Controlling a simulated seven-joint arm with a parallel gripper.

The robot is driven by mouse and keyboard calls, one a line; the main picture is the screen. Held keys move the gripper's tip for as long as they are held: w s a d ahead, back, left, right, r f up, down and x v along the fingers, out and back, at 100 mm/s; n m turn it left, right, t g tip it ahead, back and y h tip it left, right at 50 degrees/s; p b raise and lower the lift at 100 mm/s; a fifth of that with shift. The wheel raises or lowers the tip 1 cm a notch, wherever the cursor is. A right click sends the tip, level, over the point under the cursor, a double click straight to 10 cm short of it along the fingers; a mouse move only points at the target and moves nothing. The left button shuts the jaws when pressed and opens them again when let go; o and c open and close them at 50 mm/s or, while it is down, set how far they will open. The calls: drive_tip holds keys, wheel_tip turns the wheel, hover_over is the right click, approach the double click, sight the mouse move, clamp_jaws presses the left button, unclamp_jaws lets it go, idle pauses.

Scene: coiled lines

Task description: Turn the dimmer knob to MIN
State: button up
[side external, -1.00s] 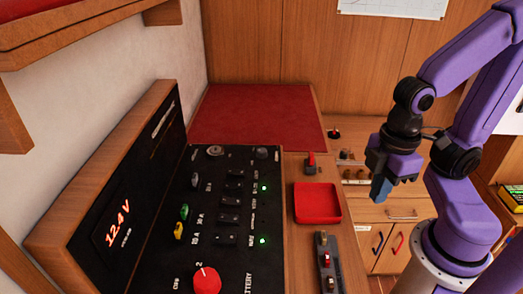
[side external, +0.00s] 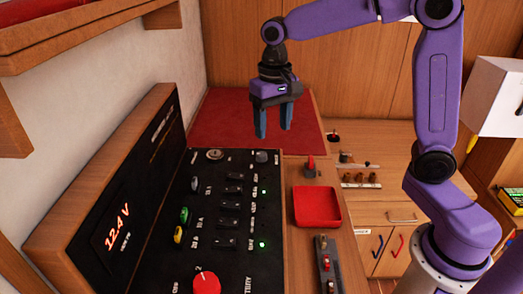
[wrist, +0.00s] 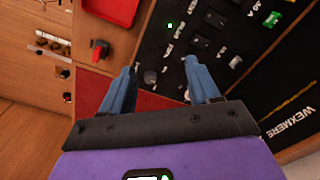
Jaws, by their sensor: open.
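A small grey knob (side external: 262,157), which looks like the dimmer, sits at the far right corner of the black panel (side external: 210,262). In the wrist view the knob (wrist: 150,77) shows between the fingers, beyond the tips. Its pointer and MIN mark are too small to read. My gripper (side external: 273,136) is open and empty, pointing down above the far end of the panel, apart from the knob. Its blue fingers also show in the wrist view (wrist: 160,68).
The panel also carries a red knob (side external: 206,283), a round metal switch (side external: 215,154), several black rockers and coloured fuses. A red tray (side external: 318,206) and a red-topped lever (side external: 310,166) stand to the right. A wood-framed display (side external: 118,238) rises at left.

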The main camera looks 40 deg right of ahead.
sight(262, 154)
drive_tip(key=w+d+m, duration=0.7)
drive_tip(key=w, duration=0.4)
wheel_tip(262, 154, down, 17)
drive_tip(key=shift+a+r, duration=0.1)
drive_tip(key=shift+r, duration=0.05)
drive_tip(key=c, duration=1)
